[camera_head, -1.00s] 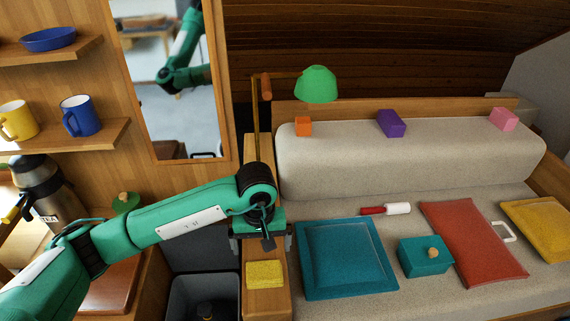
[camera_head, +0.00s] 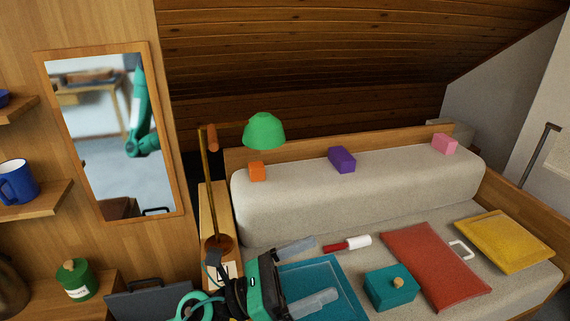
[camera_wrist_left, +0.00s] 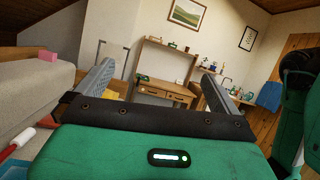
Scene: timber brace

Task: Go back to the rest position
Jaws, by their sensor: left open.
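My left gripper (camera_head: 306,274) is at the lower middle of the head view, in front of the sofa and over the near left part of the teal cushion (camera_head: 335,277). Its two grey fingers are spread apart with nothing between them. In the left wrist view the open fingers (camera_wrist_left: 158,88) point across the room toward a wooden desk, with no object between them. My right gripper does not show in either view.
The sofa (camera_head: 420,228) holds a teal box (camera_head: 390,290), a red cushion (camera_head: 435,265), a yellow cushion (camera_head: 504,241) and a lint roller (camera_head: 347,244). Orange (camera_head: 257,171), purple (camera_head: 342,159) and pink (camera_head: 444,144) blocks sit on its backrest. A green lamp (camera_head: 264,131) stands left.

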